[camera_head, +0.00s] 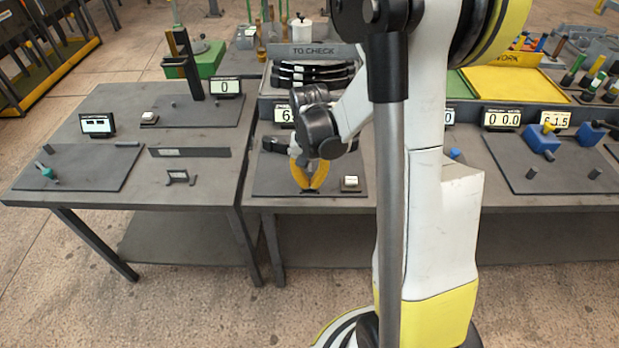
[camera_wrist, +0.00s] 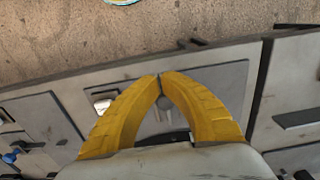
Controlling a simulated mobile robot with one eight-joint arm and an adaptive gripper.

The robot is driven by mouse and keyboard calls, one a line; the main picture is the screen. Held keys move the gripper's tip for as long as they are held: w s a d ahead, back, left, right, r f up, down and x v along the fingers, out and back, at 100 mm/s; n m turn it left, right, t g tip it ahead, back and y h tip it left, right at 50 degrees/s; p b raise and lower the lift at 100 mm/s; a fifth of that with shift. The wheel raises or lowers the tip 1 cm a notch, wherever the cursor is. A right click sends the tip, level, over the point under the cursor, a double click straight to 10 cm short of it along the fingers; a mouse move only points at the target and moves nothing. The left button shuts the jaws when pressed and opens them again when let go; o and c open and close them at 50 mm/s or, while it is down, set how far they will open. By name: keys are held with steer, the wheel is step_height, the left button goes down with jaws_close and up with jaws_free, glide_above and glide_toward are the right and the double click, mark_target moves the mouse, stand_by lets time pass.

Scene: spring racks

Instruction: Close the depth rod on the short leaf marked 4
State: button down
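My gripper (camera_head: 312,188) has yellow fingers that point down over the dark middle plate (camera_head: 268,180). In the wrist view the tips of my gripper (camera_wrist: 160,76) meet, and no held object shows between them. A round grey piece (camera_wrist: 165,103) on the plate shows between the fingers, partly hidden. Several dark curved leaves (camera_head: 312,80) lie in the TO_CHECK rack (camera_head: 318,52) behind my arm. Their marks are too small to read, so I cannot tell which leaf is marked 4. I cannot identify the depth rod with certainty.
A white-topped button block (camera_head: 350,183) sits right of my gripper. The left table holds a tall dark stand (camera_head: 187,65), a display reading 0 (camera_head: 225,87) and a small green-handled piece (camera_head: 47,171). Blue clamps (camera_head: 541,139) stand at right. My arm hides the middle.

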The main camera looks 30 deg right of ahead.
mark_target(310, 174)
steer(key=shift+f, duration=0.1)
steer(key=shift+f+b, duration=0.95)
steer(key=shift+w+d, duration=0.1)
steer(key=shift+w, duration=0.05)
steer(key=shift+w+d, duration=0.45)
steer(key=shift+w, duration=0.2)
steer(key=shift+w+d, duration=0.1)
steer(key=shift+w, duration=0.1)
steer(key=shift+w+d, duration=0.45)
steer(key=shift+w, duration=0.2)
steer(key=shift+w+d, duration=0.4)
steer(key=shift+w, duration=0.2)
steer(key=shift+r, duration=0.1)
steer(key=shift+s, duration=0.15)
stand_by(0.6)
